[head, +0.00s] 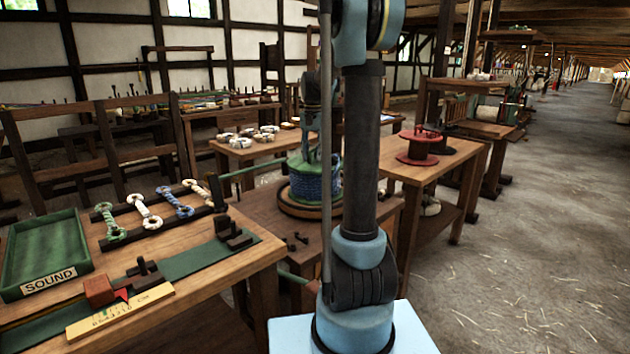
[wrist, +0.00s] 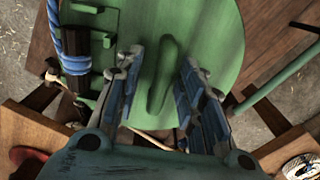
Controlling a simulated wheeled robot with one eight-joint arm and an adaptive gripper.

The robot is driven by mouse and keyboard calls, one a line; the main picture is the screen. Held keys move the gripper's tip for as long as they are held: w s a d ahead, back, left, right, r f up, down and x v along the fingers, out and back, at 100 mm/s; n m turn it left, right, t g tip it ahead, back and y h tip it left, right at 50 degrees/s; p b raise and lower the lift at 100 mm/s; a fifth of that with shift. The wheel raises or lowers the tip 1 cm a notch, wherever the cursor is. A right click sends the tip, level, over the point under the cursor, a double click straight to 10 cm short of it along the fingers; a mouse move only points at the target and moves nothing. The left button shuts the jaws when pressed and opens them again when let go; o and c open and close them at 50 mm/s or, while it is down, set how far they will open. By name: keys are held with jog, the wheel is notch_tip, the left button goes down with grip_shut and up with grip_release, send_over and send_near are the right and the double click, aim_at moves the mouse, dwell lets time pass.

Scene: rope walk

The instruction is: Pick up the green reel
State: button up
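The green reel (head: 304,162) stands on a dark round base on the middle table in the head view, with blue rope wound around it. My own arm hides its right part. In the wrist view the reel's green round top (wrist: 222,45) fills the middle, with a raised green grip bar (wrist: 163,72) across it. My gripper (wrist: 160,80) is over the top, its fingers apart on either side of the bar, with visible gaps. I cannot tell how far the fingertips are above the disc. My gripper's end is partly hidden in the head view.
A red reel (head: 417,148) stands on the table to the right. The near left table holds a green tray (head: 45,250) marked SOUND, several rope samples and a yellow ruler (head: 120,309). A green rod (wrist: 284,74) extends beside the reel. The right floor is open.

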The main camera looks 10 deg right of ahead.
grip_shut()
jog(key=shift+r, duration=0.15)
